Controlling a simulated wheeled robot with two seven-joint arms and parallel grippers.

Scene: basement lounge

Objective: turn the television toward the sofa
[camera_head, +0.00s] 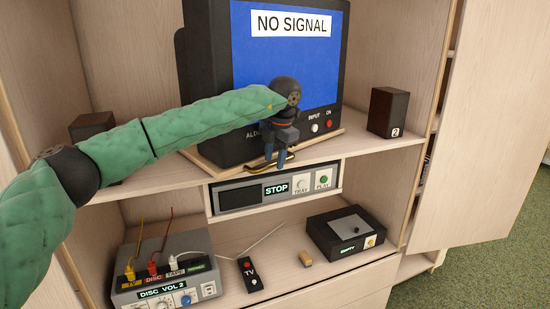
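The television (212,85) is a dark boxy set on the upper shelf, its lit blue screen reading "NO SIGNAL". It stands on a light wooden board (334,138). Its screen faces out of the cabinet. My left gripper (275,160) points down in front of the television's lower front, at the board's front edge. A dark curved piece with a brass-coloured edge (283,164) shows right by the fingertips. I cannot tell whether the fingers are closed on it. My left forearm covers the television's lower left. The sofa and my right gripper are out of view.
Small dark speakers stand left (92,124) and right (388,112) of the television. Below are a player (235,196) reading "STOP", a grey switch box (165,265), a TV remote (249,274) and a black box (345,232). An open cabinet door (490,120) is at right.

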